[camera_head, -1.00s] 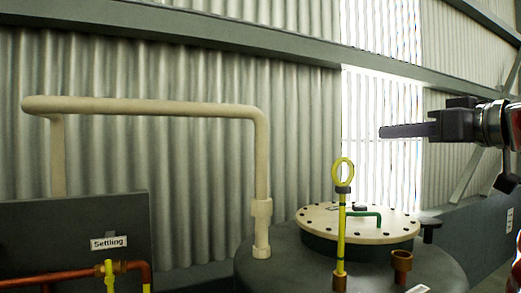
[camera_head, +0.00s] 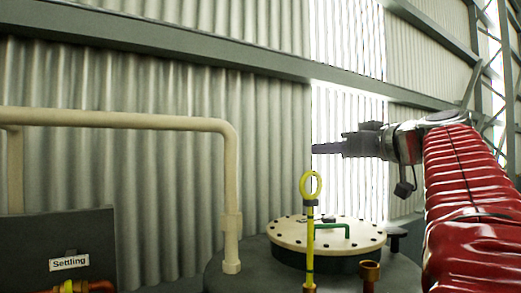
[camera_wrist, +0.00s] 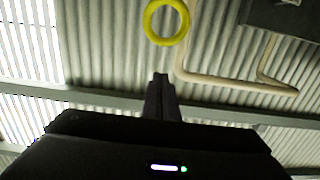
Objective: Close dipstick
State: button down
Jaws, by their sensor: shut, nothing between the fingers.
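The dipstick (camera_head: 310,235) is yellow with a ring handle on top and a dark collar below the ring. It stands upright on the tank, its lower end in a copper-coloured fitting at the bottom edge of the head view. Its yellow ring (camera_wrist: 166,22) also shows at the top of the wrist view, beyond my fingertips. My gripper (camera_head: 314,149) is shut and empty, pointing left. In the head view its tips appear just above the ring, apart from it. My gripper's dark fingers (camera_wrist: 161,77) are together in the wrist view.
The grey tank (camera_head: 235,272) carries a bolted cream lid (camera_head: 290,236) with a green handle (camera_head: 333,227). An open copper-coloured pipe (camera_head: 370,272) stands right of the dipstick. A cream pipe (camera_head: 231,180) rises at left. A panel labelled "Settling" (camera_head: 69,263) is at lower left.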

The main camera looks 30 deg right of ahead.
jog(key=shift+w+f, duration=0.25)
jog(key=shift+f, duration=0.4)
jog(key=shift+w+f, duration=0.25)
jog(key=shift+f, duration=0.45)
jog(key=shift+w+f, duration=0.25)
jog(key=shift+f, duration=0.4)
jog(key=shift+d+f, duration=0.1)
jog(key=shift+f, duration=0.05)
